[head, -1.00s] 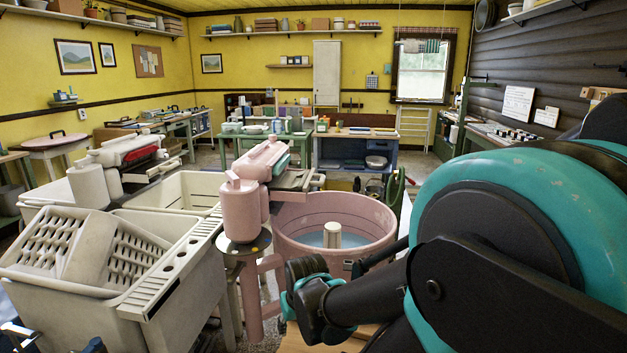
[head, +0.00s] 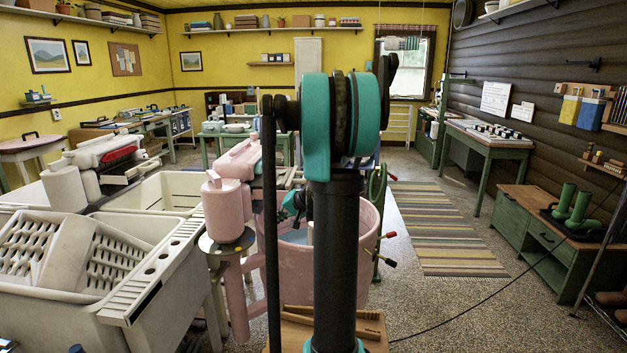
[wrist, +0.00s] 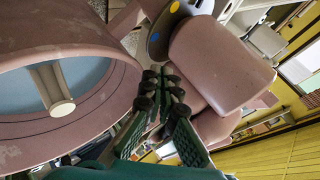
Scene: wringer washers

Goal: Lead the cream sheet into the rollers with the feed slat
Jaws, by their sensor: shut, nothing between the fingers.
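The pink washer tub (head: 369,225) stands behind my upright arm, which hides its middle. Its pink wringer head (head: 240,158) is above and to the left, over a rounded pink housing (head: 226,210). In the wrist view, the tub (wrist: 60,32) has pale blue inside and a light centre post (wrist: 58,92); the pink housing (wrist: 215,65) is at right. My gripper (wrist: 165,88) is shut and empty, in front of the gap between tub and housing. In the head view my arm mostly hides it. I cannot make out the cream sheet, the feed slat or the rollers' gap.
A cream rinse tub (head: 160,300) with a slotted rack is at left. A second wringer (head: 105,150) with red parts stands behind it. A wooden piece (head: 372,325) lies low in front. A striped rug (head: 450,230) and a green bench (head: 540,235) are at right, with open floor between.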

